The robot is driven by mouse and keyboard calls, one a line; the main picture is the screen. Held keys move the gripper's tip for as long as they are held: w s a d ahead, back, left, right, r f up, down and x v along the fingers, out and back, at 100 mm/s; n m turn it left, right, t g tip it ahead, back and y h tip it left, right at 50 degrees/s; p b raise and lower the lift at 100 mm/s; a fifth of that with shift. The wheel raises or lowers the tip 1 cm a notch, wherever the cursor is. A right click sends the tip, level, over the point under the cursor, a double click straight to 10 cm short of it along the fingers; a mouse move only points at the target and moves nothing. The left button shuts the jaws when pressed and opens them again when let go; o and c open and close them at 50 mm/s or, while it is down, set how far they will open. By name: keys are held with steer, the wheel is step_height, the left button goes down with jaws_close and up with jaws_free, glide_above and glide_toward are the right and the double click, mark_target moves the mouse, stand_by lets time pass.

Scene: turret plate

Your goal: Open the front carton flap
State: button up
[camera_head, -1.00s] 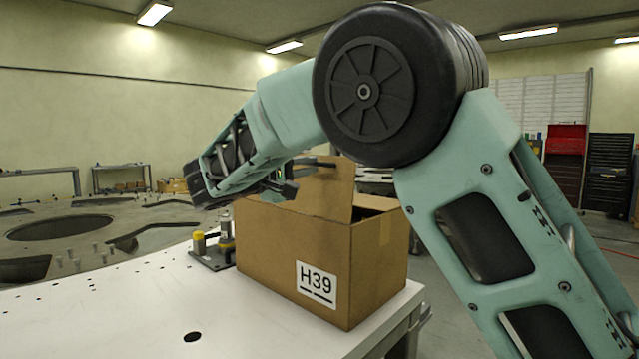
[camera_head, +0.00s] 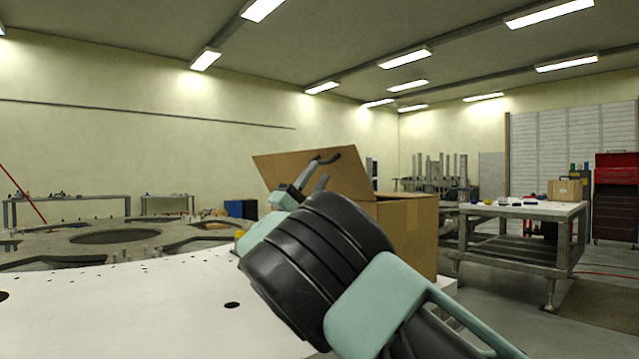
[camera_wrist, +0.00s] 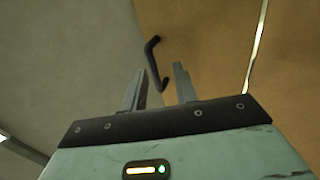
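The carton (camera_head: 412,228) is a brown cardboard box on the white table, largely hidden behind my arm. One flap (camera_head: 305,168) is raised and tilts outward to the left above the box. The flap's brown face fills the upper right of the wrist view (camera_wrist: 205,38). A dark bent handle (camera_wrist: 153,62) shows at the flap's edge there, its lower end between my fingertips. My gripper (camera_wrist: 160,84) has its two grey fingers apart, with gaps beside the handle. In the head view my gripper (camera_head: 311,179) is in front of the flap; contact is unclear.
The white table top (camera_head: 150,305) is clear at left, with a dark hole (camera_head: 232,305) in it. A large round-holed plate (camera_head: 110,240) lies behind. A grey workbench (camera_head: 525,210) with a small box stands at right, beside a red and black tool cabinet (camera_head: 615,200).

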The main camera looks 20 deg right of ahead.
steer(key=b+v, duration=0.1)
steer(key=v, duration=1.1)
steer(key=shift+s+a+r+b, duration=0.2)
steer(key=shift+s+a+b, duration=0.15)
steer(key=shift+s, duration=0.1)
steer(key=shift+c, duration=0.3)
